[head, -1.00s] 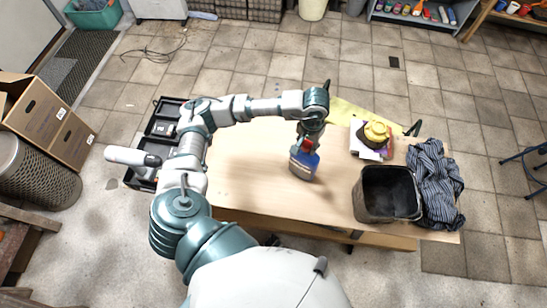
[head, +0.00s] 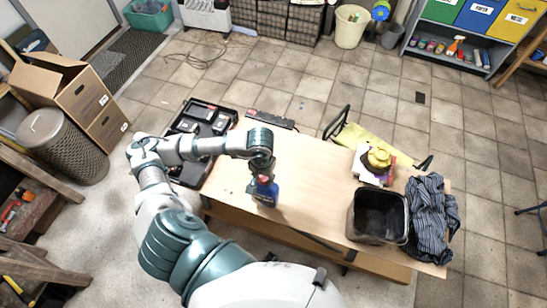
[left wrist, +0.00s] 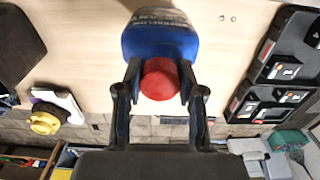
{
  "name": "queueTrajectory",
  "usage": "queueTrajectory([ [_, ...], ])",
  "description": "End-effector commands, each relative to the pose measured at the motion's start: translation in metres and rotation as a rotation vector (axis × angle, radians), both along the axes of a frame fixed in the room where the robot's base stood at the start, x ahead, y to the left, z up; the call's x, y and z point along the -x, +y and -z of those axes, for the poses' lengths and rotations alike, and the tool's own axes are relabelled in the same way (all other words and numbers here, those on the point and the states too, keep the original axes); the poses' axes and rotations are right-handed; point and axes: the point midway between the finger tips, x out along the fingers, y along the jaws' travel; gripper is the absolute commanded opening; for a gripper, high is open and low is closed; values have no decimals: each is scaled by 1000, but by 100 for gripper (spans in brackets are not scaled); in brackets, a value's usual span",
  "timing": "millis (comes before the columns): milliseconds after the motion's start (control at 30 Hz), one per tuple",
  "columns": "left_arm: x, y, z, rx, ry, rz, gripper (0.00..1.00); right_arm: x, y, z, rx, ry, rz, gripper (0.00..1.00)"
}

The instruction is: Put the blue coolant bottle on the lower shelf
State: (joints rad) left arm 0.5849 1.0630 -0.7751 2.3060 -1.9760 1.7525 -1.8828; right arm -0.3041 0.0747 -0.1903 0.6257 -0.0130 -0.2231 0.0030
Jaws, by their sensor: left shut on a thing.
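The blue coolant bottle (head: 266,194) is near the front left edge of the workbench top (head: 310,185). My left gripper (head: 268,177) is above it and shut on its upper part. In the left wrist view, the two fingers (left wrist: 160,76) are on either side of the red cap (left wrist: 160,80), with the blue body (left wrist: 160,40) beyond. I cannot tell whether the bottle touches the tabletop. A lower wooden board (head: 372,264) shows below the front edge of the bench; most of it is hidden under the top. My right gripper is not in view.
A dark open bin (head: 352,217), a striped cloth (head: 430,215) and a yellow-topped item (head: 378,158) occupy the bench's right side. A black tool case (head: 200,125) lies at the left. A shelf unit (head: 455,60) with coloured bins stands at the back right. The bench's middle is clear.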

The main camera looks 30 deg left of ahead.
Motion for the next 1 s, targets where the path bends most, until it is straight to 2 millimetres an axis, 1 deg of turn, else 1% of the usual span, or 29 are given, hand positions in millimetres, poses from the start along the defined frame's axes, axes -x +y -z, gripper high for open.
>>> queueTrajectory([
  [33, -9, 2, -2, 1, -3, -2, 0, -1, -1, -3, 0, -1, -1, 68],
  [167, -33, 11, -1, 0, -3, -3, 0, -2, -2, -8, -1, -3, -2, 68],
  [267, -55, 19, 0, -2, -4, -4, 0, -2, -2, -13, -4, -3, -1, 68],
  [400, -87, 33, 3, -2, -4, -4, 0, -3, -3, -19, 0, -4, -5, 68],
  [500, -106, 43, 6, 0, -2, -2, 0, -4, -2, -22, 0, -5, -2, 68],
  [600, -119, 51, 9, 2, -5, -1, 0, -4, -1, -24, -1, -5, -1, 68],
  [700, -127, 55, 10, 1, -5, 0, 0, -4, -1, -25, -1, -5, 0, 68],
  [833, -129, 57, 14, 1, -2, 2, 0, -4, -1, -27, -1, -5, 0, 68],
  [1000, -128, 56, 36, 1, 1, 2, 0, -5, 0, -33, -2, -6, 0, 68],
])
